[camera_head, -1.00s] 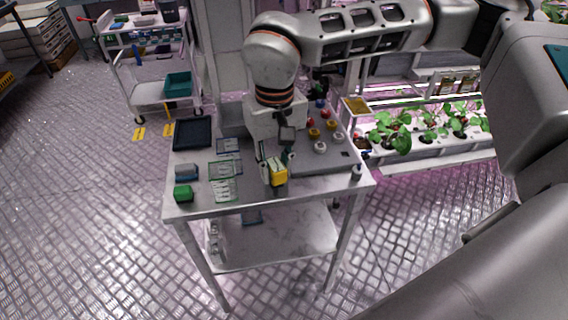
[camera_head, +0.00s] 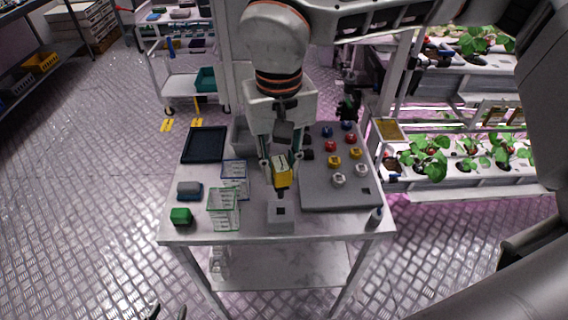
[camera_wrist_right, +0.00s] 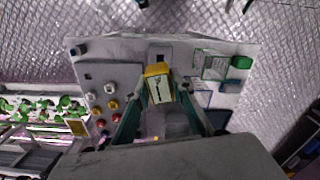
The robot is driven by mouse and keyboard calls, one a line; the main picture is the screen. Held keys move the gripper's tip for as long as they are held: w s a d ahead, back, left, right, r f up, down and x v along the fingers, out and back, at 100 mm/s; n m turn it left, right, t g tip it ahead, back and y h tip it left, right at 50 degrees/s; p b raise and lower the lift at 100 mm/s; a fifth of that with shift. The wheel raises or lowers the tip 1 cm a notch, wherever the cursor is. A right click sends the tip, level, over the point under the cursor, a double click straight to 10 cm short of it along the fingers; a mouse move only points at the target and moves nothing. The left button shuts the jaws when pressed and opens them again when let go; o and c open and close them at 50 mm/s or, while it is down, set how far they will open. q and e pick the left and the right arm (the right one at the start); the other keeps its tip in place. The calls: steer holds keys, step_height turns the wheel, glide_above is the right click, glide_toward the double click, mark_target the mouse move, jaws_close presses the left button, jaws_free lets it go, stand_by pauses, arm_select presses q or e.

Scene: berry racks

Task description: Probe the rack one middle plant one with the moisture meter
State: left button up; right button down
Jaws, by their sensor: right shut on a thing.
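The yellow moisture meter (camera_head: 282,178) with a pale label is upright between the fingers of my right gripper (camera_head: 281,160), shut on it. Its dark probe points down, close above a white block with a square hole (camera_head: 281,220); I cannot tell whether the tip is clear of the hole. The wrist view shows the meter (camera_wrist_right: 158,88) and block (camera_wrist_right: 160,51) too. Leafy plants (camera_head: 432,160) sit in a white rack tray (camera_head: 455,185) at the right, with more plants (camera_head: 478,42) on a higher level. My left gripper (camera_head: 166,312) shows only dark, parted fingertips at the bottom edge.
The table holds a grey board (camera_head: 335,195) with coloured knobs, clear green and blue boxes (camera_head: 222,213), a green block (camera_head: 181,216), a dark tray (camera_head: 204,145) and a small bottle (camera_head: 375,216). A cart (camera_head: 185,90) stands behind. Floor is free at left.

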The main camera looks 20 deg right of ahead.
mark_target(280, 186)
steer(key=shift+s+f+b, duration=0.1)
steer(key=shift+f+b, duration=0.5)
steer(key=shift+f, duration=0.15)
steer(key=shift+f+b, duration=1.35)
steer(key=shift+f, duration=0.55)
steer(key=c, duration=1.7)
jaws_free()
steer(key=shift+o, duration=0.3)
step_height(280, 186, up, 12)
